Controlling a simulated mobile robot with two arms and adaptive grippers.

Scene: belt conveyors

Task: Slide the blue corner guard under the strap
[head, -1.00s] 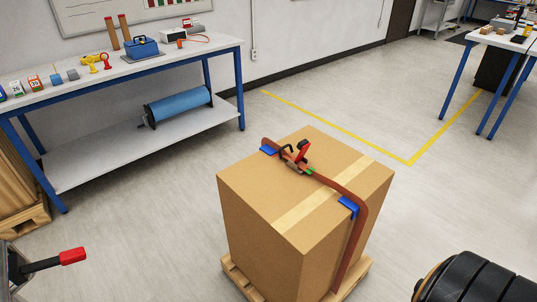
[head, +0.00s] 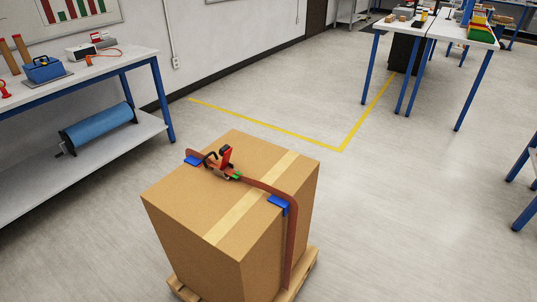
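A large cardboard box (head: 200,200) stands on a wooden pallet (head: 298,278) in the middle of the floor. A brown-red strap (head: 290,235) runs over its top and down its right-hand side. A ratchet buckle with a red handle (head: 226,157) sits on the strap on top. One blue corner guard (head: 194,160) is at the far top edge by the strap. Another blue corner guard (head: 279,203) is at the near right top edge, by the strap; how far each lies under it is hard to tell. Neither of my grippers is in view.
A bench (head: 100,67) with tools and a lower shelf holding a blue roll (head: 100,128) stands at the left. White tables (head: 400,26) stand at the back right. Yellow floor tape (head: 270,127) crosses the floor behind the box. The floor right of the box is clear.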

